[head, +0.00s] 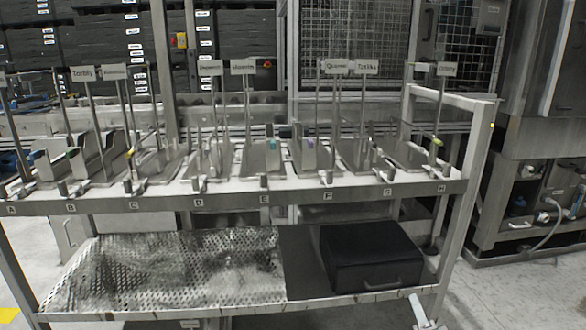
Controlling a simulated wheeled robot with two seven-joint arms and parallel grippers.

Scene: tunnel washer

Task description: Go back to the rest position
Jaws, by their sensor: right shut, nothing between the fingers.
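A small pale part of my right gripper (420,311) shows at the bottom edge of the head view, in front of the right end of the cart's lower shelf. It is shut, with nothing held. Most of it and its arm are below the picture. My left gripper is not in view. A metal cart (350,192) stands ahead, with lettered slots along its upper level and several upright rods with name signs. I cannot tell whether my right gripper touches the cart.
The lower shelf holds a perforated metal sheet (170,270) and a black box (372,257). A cart post (470,190) rises at the right. A machine with hoses (545,205) stands behind it. Bare floor (520,290) shows at the lower right.

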